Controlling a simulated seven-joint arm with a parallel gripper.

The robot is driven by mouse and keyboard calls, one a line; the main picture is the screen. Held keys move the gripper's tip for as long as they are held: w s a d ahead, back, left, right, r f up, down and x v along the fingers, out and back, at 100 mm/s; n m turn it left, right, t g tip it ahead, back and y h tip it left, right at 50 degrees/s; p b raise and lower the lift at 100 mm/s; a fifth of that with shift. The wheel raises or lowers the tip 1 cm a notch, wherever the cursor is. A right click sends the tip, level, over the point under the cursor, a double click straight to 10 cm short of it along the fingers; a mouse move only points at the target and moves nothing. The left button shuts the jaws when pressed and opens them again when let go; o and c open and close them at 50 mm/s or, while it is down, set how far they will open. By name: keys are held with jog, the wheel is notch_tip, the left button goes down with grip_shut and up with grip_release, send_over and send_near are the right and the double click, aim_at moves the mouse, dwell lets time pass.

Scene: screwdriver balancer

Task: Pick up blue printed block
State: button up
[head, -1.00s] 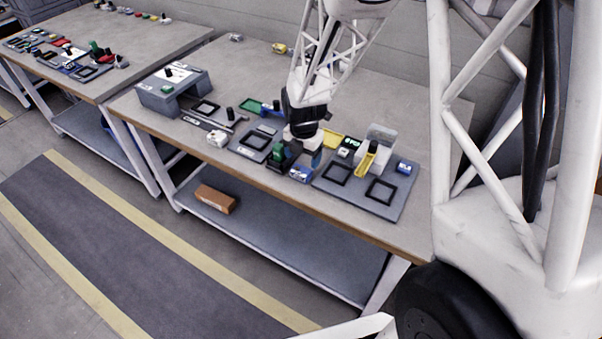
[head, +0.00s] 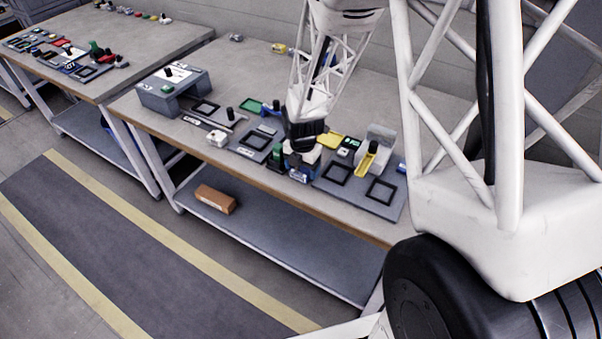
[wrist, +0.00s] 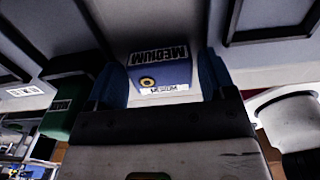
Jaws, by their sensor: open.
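A blue printed block (wrist: 165,72) marked MEDIUM lies between the two blue fingers of my gripper (wrist: 162,62) in the wrist view. The fingers stand one on each side of it. They are open, and I cannot tell whether either touches it. In the head view my gripper (head: 301,164) is low over the front part of the workbench. The blue block (head: 299,176) shows there only in part, below the gripper.
A green block (wrist: 70,105) stands left of the fingers in the wrist view. A grey board (head: 385,208) with black square frames lies right of the gripper. A yellow piece (head: 366,162) and a second blue block (head: 401,168) are farther right. The bench's front edge is close.

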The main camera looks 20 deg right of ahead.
aim_at(302, 168)
jog(key=c, duration=0.7)
jog(key=shift+r, duration=0.15)
jog(key=shift+r, duration=0.7)
notch_tip(302, 168, up, 2)
jog(key=shift+r, duration=0.1)
jog(key=s, duration=1)
jog(key=s+r, duration=0.1)
jog(key=s, duration=0.5)
jog(key=shift+d, duration=0.15)
jog(key=shift+r, duration=0.2)
